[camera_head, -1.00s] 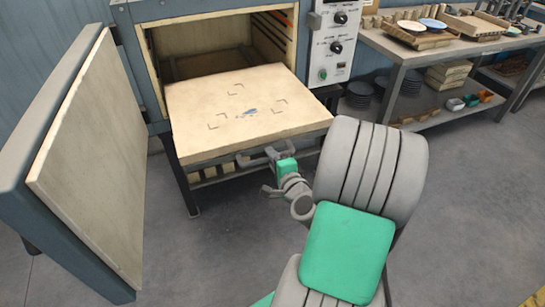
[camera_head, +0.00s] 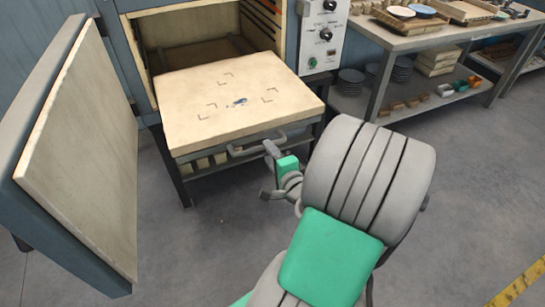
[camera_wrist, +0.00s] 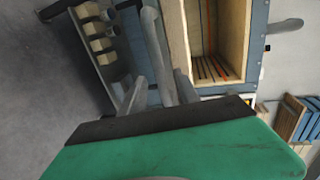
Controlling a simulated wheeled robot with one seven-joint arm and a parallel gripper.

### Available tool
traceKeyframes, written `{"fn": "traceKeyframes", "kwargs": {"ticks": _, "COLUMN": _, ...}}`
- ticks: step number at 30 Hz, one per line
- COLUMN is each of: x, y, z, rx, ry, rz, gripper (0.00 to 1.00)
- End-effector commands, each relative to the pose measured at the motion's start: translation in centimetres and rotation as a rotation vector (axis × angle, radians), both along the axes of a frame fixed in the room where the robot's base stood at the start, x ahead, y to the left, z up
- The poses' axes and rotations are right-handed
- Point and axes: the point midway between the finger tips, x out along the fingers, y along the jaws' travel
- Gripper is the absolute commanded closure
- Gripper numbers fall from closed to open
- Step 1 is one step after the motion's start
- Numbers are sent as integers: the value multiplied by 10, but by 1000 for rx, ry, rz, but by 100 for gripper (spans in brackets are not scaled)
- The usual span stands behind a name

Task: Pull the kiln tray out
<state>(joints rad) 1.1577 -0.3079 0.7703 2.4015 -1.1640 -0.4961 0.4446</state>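The kiln tray (camera_head: 200,98) is a thick pale slab, drawn well out of the kiln chamber (camera_head: 190,40) with its back part still inside. It lies level, with corner marks and a small blue mark on top. Its grey handle (camera_head: 243,151) is at the middle of the front edge. My gripper (camera_head: 270,148) is at the right part of this handle, low in front of the tray. In the wrist view the gripper (camera_wrist: 148,92) shows grey fingers near a pale bar. I cannot tell whether they close on the handle.
The open kiln door (camera_head: 85,150) stands at the left. A control box (camera_head: 322,38) is right of the chamber. A workbench (camera_head: 400,45) with plates and boxes stands at the right. The floor (camera_head: 440,180) in front is clear.

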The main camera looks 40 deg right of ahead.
Motion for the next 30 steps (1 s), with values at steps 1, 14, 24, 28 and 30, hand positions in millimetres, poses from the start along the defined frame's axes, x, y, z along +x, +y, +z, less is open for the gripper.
{"fn": "traceKeyframes", "kwargs": {"ticks": 1, "x": -9, "y": 0, "z": 2, "rx": -1, "ry": -1, "rz": -8, "gripper": 62}}
{"fn": "traceKeyframes", "kwargs": {"ticks": 14, "x": -30, "y": 6, "z": 6, "rx": 0, "ry": -1, "rz": 1, "gripper": 62}}
{"fn": "traceKeyframes", "kwargs": {"ticks": 24, "x": -16, "y": 40, "z": 15, "rx": -96, "ry": 95, "rz": 168, "gripper": 62}}
{"fn": "traceKeyframes", "kwargs": {"ticks": 28, "x": -9, "y": 107, "z": 25, "rx": -340, "ry": 320, "rz": 534, "gripper": 62}}
{"fn": "traceKeyframes", "kwargs": {"ticks": 30, "x": -16, "y": 135, "z": 33, "rx": -501, "ry": 454, "rz": 732, "gripper": 62}}
